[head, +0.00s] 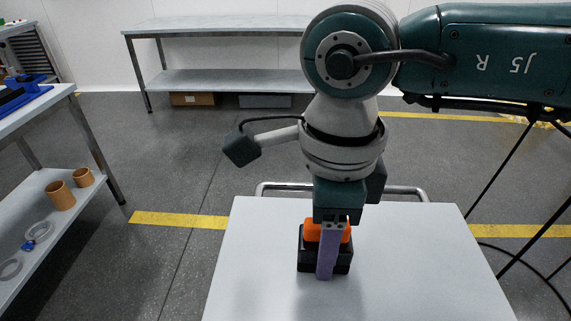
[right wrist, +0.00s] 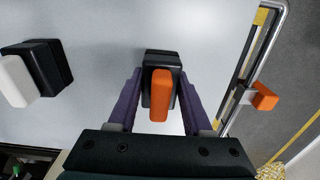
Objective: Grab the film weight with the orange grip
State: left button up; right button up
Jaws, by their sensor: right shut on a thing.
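The film weight with the orange grip (head: 306,256) is a black block with an orange bar on top, standing on the white tabletop (head: 250,270). My right gripper (head: 328,268) comes down over it from above and is shut on it. A purple finger covers part of the block in the head view. In the right wrist view the orange grip (right wrist: 160,95) lies between the two purple fingers, with the black body beyond it. Whether the weight touches the table is hard to tell. My left gripper is not in view.
A second black weight with a white grip (right wrist: 18,80) stands at the left of the right wrist view. A metal rail (head: 405,190) runs along the table's far edge; an orange piece (right wrist: 264,96) shows beside it. A side bench (head: 50,190) holds brown cups and rings.

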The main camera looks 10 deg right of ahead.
grip_shut()
jog(key=shift+r, duration=0.15)
dwell(0.4)
